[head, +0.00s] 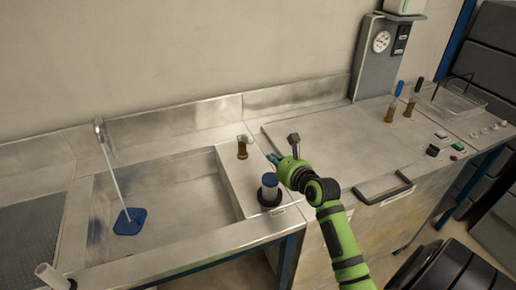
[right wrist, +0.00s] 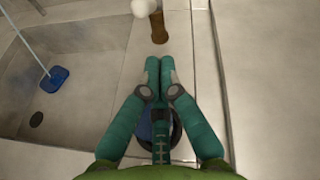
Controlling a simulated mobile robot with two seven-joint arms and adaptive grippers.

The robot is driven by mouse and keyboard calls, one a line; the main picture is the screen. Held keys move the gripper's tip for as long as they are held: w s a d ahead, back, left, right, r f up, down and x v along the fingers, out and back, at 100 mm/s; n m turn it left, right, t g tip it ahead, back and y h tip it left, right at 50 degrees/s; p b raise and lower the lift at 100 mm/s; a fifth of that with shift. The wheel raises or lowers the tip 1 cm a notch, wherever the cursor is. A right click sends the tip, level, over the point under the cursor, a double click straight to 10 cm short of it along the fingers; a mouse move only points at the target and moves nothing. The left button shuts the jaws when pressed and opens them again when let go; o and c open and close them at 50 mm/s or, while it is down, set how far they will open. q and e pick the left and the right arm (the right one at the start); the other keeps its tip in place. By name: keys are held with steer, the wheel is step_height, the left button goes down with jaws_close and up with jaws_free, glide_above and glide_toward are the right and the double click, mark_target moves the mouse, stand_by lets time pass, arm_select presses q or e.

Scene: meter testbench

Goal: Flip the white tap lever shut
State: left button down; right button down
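A small brown tap (head: 242,152) stands on the steel ledge at the right of the sink. A pale lever (head: 244,138) shows at its top. In the right wrist view the brown tap body (right wrist: 159,27) is at the top, with the rounded white lever end (right wrist: 145,7) beside it, cut by the frame edge. My right gripper (head: 273,158) is just right of the tap and apart from it. Its teal fingertips (right wrist: 160,64) are together, with nothing seen between them, pointing toward the tap. My left gripper is not in view.
A blue-capped cylinder (head: 269,187) stands on the ledge close to my right gripper. The sink (head: 170,195) holds a blue pad (head: 129,221) on a thin rod. Two more brown taps (head: 408,107) stand at the right. The worktop (head: 340,140) between is mostly clear.

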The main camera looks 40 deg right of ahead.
mark_target(246, 139)
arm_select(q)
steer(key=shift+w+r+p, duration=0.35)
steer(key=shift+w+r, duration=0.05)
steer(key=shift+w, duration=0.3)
arm_select(e)
steer(key=x, duration=1)
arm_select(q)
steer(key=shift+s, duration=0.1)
arm_select(e)
steer(key=shift+w+r, duration=0.1)
steer(key=shift+w, duration=0.15)
